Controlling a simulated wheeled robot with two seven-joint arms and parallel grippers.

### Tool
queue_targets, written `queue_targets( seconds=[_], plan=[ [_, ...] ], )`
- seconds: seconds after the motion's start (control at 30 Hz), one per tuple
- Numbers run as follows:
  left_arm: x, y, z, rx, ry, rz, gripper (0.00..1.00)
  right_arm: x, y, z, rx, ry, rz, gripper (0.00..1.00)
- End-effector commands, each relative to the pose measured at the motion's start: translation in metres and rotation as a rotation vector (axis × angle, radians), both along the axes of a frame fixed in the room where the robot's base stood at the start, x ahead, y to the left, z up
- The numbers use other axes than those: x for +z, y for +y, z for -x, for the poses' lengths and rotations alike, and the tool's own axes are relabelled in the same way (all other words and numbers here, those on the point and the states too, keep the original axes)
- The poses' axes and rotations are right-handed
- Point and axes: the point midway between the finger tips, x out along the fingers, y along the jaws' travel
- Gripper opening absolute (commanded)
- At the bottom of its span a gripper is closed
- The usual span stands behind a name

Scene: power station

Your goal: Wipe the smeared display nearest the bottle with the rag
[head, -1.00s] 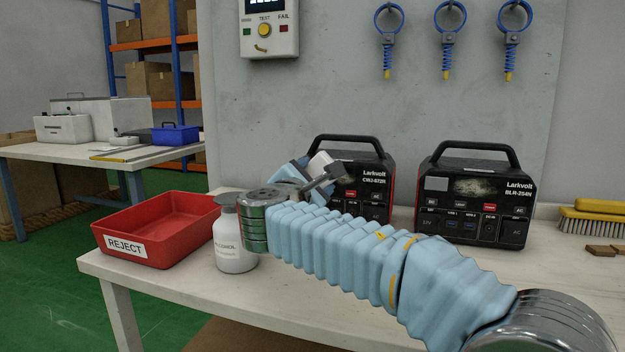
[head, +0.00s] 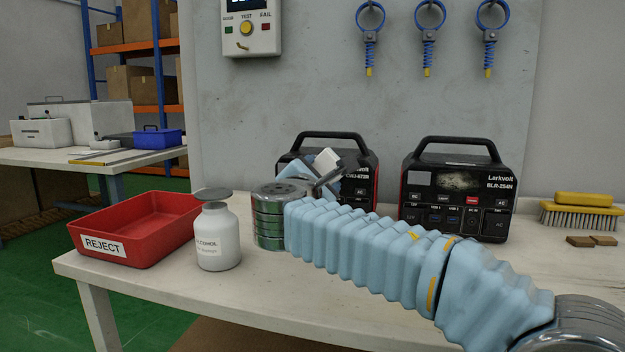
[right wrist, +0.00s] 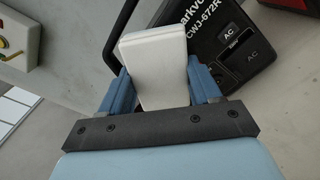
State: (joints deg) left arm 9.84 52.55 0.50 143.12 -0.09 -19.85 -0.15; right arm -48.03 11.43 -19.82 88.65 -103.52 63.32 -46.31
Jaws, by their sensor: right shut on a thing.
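My right gripper (head: 318,172) is shut on a white folded rag (head: 326,160) in front of the left power station (head: 362,160), marked CWJ-672R. In the right wrist view the rag (right wrist: 155,60) stands up between the blue fingers and covers part of that station's front (right wrist: 225,40); its display is hidden there. The right power station (head: 458,190), marked BLR-254N, has a smeared display (head: 459,181). The white alcohol bottle (head: 217,238) stands upright left of my right wrist, nearer to the left station. Contact between rag and station cannot be told. My left gripper is out of view.
A red REJECT tray (head: 135,228) stands at the table's left end. A brush (head: 580,212) and small brown pieces (head: 592,241) lie at the right. A tester (head: 250,28) and blue spring hooks hang on the wall. The front of the white table (head: 150,285) is clear.

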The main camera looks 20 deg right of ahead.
Motion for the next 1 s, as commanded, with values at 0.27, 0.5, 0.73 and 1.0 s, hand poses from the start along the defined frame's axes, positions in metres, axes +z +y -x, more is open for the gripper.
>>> queue_targets(
  seconds=[0.27, 0.5, 0.73, 1.0],
  plan=[
    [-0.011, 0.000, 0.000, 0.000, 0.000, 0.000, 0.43, -0.001, -0.024, 0.013, -0.001, -0.001, 0.000, 0.38],
    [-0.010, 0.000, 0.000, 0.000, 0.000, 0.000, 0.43, 0.000, -0.024, 0.013, -0.001, 0.001, 0.002, 0.38],
    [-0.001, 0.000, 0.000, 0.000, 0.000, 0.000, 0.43, 0.001, -0.008, 0.002, 0.000, 0.002, 0.003, 0.38],
    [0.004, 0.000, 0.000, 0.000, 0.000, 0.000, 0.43, 0.000, 0.005, -0.009, -0.001, 0.001, 0.002, 0.38]
  ],
)
